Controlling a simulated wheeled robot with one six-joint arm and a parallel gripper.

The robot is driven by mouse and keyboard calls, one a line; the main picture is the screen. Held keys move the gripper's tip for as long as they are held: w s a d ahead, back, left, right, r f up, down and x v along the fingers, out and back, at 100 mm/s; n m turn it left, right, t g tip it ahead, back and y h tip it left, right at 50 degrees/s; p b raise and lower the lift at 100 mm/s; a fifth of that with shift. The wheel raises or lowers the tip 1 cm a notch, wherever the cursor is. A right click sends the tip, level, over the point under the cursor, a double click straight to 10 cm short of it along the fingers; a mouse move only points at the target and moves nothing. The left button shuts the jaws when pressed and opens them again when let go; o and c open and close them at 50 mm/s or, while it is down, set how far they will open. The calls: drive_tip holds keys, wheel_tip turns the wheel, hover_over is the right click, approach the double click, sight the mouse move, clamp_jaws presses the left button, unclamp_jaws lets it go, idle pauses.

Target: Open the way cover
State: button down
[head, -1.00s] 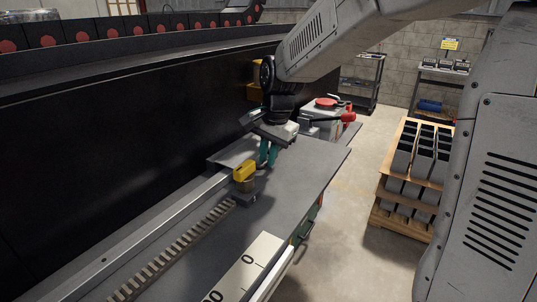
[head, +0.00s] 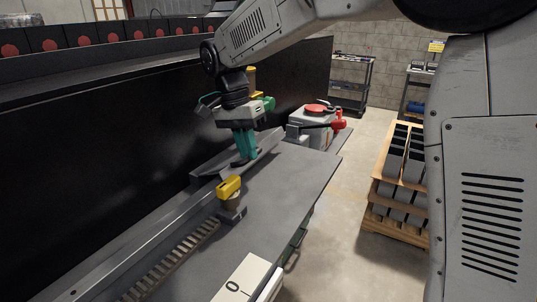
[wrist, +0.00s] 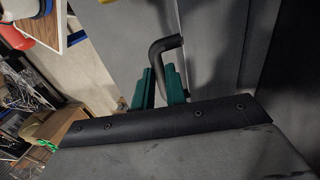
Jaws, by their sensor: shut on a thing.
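My gripper (head: 244,160) has its teal fingers pointing down at the far part of the long grey bench. In the wrist view, the green fingertips (wrist: 165,88) are shut on a black bent handle (wrist: 165,45). The handle stands on the grey way cover (wrist: 208,45). In the head view, a grey plate of the cover (head: 268,147) shows beside the fingers and looks slanted. The handle is hidden there by the fingers, and how far the cover is open cannot be told.
A yellow-topped block (head: 229,188) stands on the bench nearer the camera, beside a toothed rack (head: 175,262). A black wall (head: 100,150) runs along the left. A grey unit with a red disc (head: 315,112) is beyond my gripper. Open floor and a wooden rack (head: 395,185) lie right.

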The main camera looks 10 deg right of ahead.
drive_tip(key=a+r, duration=0.1)
drive_tip(key=w+a+r, duration=0.1)
drive_tip(key=shift+w+r, duration=0.3)
drive_tip(key=shift+r, duration=0.05)
drive_tip(key=shift+w+a+r, duration=0.35)
drive_tip(key=shift+w+a, duration=0.3)
drive_tip(key=shift+a, duration=0.05)
drive_tip(key=c, duration=1.7)
unclamp_jaws()
drive_tip(key=shift+w+f, duration=0.1)
